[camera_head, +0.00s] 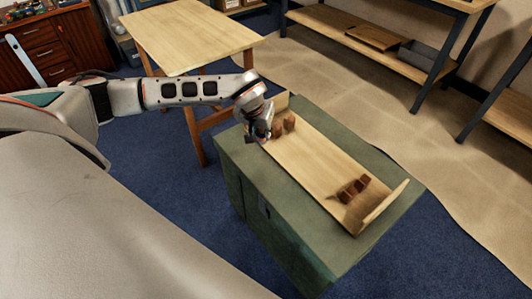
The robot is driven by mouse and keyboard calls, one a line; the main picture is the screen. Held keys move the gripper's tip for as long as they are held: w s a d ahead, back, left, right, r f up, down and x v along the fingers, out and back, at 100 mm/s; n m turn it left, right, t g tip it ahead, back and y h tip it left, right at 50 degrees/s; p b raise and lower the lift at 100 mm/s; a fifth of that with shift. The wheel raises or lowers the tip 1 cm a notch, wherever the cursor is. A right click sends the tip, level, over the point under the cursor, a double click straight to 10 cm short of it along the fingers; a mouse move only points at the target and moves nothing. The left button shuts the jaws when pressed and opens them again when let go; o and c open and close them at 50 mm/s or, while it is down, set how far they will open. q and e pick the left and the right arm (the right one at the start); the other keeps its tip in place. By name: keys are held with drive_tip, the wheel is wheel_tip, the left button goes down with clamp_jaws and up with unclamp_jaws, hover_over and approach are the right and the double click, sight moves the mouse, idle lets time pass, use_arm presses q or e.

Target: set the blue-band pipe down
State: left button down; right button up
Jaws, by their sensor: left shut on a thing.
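My left gripper (259,135) is at the left end of a pale wooden tray (318,166) on a green cabinet. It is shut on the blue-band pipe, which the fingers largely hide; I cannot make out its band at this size. Reddish-brown blocks (284,126) stand on the tray just right of the gripper. More such blocks (352,189) stand near the tray's right end. I cannot tell whether the held pipe touches the tray or the cabinet. My right gripper is not in view.
The tray has a raised edge (385,207) at its right end. The green cabinet top (290,199) is bare in front of the tray. A wooden table (190,35) stands behind my left arm. Shelving (372,38) stands at the back right.

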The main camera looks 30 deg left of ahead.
use_arm(q)
wheel_tip(320, 180, down, 10)
drive_tip(key=shift+f+b, duration=0.1)
drive_tip(key=shift+b, duration=0.75)
drive_tip(key=c, duration=2.2)
unclamp_jaws()
drive_tip(key=shift+c, duration=0.2)
drive_tip(key=o, duration=0.4)
